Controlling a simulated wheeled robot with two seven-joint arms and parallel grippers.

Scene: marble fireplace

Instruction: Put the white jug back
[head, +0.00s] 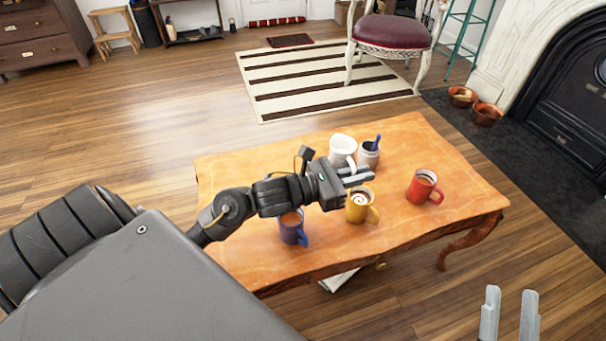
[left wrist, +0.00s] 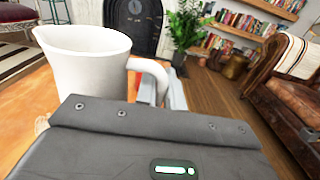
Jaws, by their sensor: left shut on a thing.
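The white jug (head: 341,146) is upright at the far side of the wooden table (head: 245,170), just beyond my left gripper (head: 359,173). In the left wrist view the jug (left wrist: 85,70) fills the upper left, its handle towards my left gripper's fingers (left wrist: 176,95). My left gripper is shut on the jug at its handle. The gripper body hides the jug's base, so I cannot tell whether it touches the table. My right gripper (head: 510,314) is at the lower right, fingers apart and empty, away from the table.
A yellow mug (head: 357,208), a blue mug (head: 291,228) and a red mug (head: 421,187) stand on the table. The table's left and far right parts are clear.

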